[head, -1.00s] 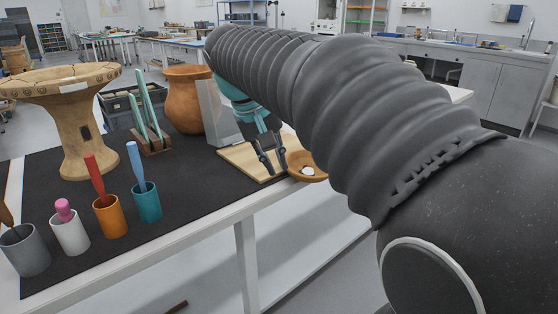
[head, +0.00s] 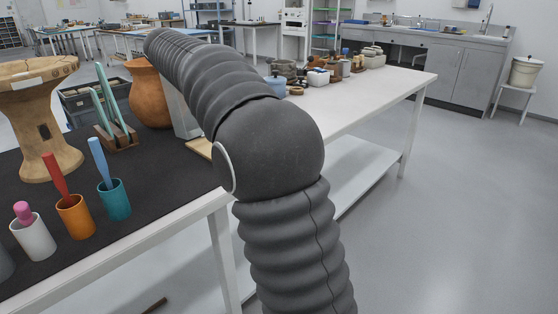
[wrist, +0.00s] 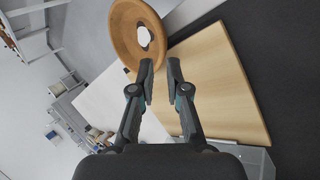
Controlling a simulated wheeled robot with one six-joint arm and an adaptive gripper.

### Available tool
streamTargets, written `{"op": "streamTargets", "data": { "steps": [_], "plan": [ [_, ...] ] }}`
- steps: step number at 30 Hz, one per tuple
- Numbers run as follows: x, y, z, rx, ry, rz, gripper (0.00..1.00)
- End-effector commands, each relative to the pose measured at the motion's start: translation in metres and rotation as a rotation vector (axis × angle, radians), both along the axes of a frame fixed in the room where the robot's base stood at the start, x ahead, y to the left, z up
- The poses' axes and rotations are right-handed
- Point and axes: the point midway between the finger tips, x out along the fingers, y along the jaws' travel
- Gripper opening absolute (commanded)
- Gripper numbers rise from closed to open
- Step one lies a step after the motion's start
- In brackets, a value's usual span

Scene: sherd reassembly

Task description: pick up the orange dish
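The orange dish (wrist: 122,38) shows at the top of the wrist view, with a pale patch in its hollow. Whether that patch is a hole or a piece lying in it I cannot tell. My gripper (wrist: 160,65) is open, with a narrow gap between its fingertips. Its left fingertip overlaps the lower edge of the dish in the picture; I cannot tell whether they touch. Nothing shows held between the fingers. A light wooden board (wrist: 220,80) lies beside the dish and beneath the fingers. In the head view my arm hides the dish and gripper.
A dark mat (head: 160,178) covers the near table. It bears an orange cup (head: 75,218), a teal cup (head: 115,202), a white cup (head: 35,242), a clay jar (head: 150,95) and a wooden pedestal (head: 45,140). A white table (head: 370,100) with vessels extends at the back right.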

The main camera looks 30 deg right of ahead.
Motion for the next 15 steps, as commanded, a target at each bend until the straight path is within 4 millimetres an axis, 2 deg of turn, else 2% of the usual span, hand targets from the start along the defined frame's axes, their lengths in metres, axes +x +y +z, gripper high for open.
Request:
{"op": "streamTargets", "data": {
  "steps": [3, 11, 15],
  "plan": [
    [-0.004, -0.010, -0.016, 0.000, 0.001, -0.001, 0.15],
    [-0.007, -0.019, -0.028, 0.001, -0.001, -0.001, 0.15],
    [-0.013, -0.029, -0.043, 0.001, 0.002, -0.001, 0.15]
  ]
}}
